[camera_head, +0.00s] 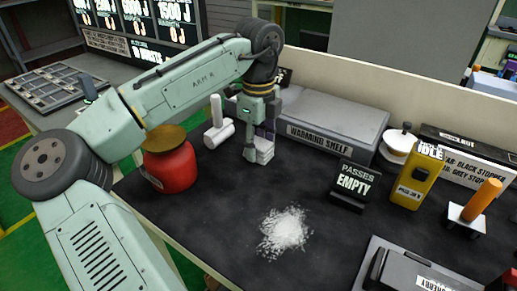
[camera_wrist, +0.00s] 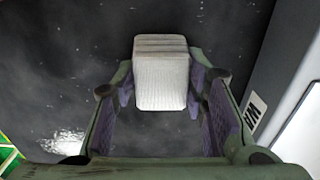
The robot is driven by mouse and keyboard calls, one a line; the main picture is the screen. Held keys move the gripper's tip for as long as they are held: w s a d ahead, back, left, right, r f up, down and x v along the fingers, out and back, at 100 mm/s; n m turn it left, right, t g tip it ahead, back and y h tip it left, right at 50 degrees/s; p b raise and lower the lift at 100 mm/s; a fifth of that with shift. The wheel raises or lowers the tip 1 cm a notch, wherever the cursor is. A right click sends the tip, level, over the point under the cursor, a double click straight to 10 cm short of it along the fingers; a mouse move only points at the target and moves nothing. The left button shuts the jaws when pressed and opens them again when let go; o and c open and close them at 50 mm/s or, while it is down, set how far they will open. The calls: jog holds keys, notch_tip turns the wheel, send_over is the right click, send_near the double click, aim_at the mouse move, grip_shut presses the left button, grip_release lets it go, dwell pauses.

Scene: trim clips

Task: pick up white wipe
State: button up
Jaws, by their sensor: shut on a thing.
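The white wipe (camera_wrist: 161,85) is a folded white block with layered edges, between my fingers in the wrist view. My gripper (camera_wrist: 163,95) is shut on it, with a purple-lined finger at each side. In the head view my gripper (camera_head: 251,152) points down at the back of the dark bench, and part of the white wipe (camera_head: 265,150) shows beside the fingers. The fingers hide the rest of it there. I cannot tell whether the wipe touches the bench top.
The grey warming shelf (camera_head: 330,125) stands close at the right of my gripper. A white cylinder piece (camera_head: 217,125) and a red jar (camera_head: 170,170) stand to the left. White powder (camera_head: 285,230) lies in front. An "EMPTY" sign (camera_head: 353,184) stands to the right.

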aim_at(258, 144)
jog(key=shift+c, duration=0.7)
jog(key=shift+r, duration=0.1)
jog(key=shift+r, duration=0.65)
jog(key=shift+s+r+b, duration=0.25)
jog(key=shift+r+b, duration=0.35)
jog(key=shift+r, duration=0.35)
jog(key=s+a, duration=0.1)
jog(key=s, duration=0.4)
jog(key=s+a+r+b, duration=0.1)
jog(key=s, duration=0.4)
jog(key=s+a+b, duration=0.1)
jog(key=s, duration=0.4)
jog(key=shift+s+r, duration=0.15)
jog(key=shift+r, duration=0.15)
jog(key=o, duration=0.4)
jog(key=shift+c, duration=0.2)
jog(key=c, duration=0.4)
